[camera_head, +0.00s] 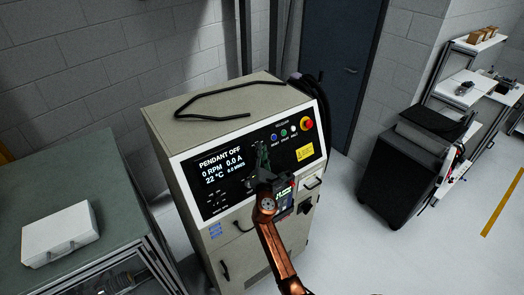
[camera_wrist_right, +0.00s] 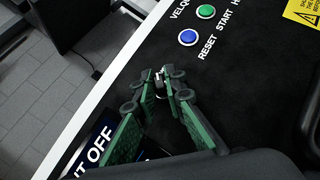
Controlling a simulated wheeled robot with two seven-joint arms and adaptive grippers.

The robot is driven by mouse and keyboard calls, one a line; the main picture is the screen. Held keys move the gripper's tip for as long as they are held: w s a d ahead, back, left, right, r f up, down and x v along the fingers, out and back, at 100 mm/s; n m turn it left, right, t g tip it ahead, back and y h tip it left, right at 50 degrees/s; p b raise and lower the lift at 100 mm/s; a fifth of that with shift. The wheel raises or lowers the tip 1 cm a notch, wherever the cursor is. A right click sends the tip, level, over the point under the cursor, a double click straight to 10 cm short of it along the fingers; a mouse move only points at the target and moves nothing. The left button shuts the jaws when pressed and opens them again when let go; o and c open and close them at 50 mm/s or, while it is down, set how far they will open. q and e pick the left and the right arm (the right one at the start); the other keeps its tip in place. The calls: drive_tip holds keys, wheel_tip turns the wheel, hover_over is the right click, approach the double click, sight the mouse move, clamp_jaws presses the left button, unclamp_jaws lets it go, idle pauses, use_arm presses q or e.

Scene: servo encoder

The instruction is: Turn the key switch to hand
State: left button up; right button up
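The key switch (camera_wrist_right: 160,90) is a small silvery piece on the black panel in the right wrist view, mostly hidden between my fingertips. My right gripper (camera_wrist_right: 159,80) has green-padded fingers that come close together at the tips, one on each side of the silvery key. It appears shut on the key. In the head view my right gripper (camera_head: 262,156) is at the middle of the control panel (camera_head: 213,195) and hides the switch there. The key's pointing direction and the HAND marking cannot be read. My left gripper is not in view.
The panel display (camera_head: 222,164) reads PENDANT OFF, 0 RPM. Blue and green buttons (camera_wrist_right: 206,12) and a red emergency stop (camera_head: 307,124) sit to the right. A bent black rod (camera_head: 215,95) lies on the cabinet top. A green bench (camera_head: 60,180) stands left.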

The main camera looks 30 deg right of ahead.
drive_tip(key=o, duration=0.3)
drive_tip(key=v, duration=1.2)
drive_tip(key=shift+f, duration=0.15)
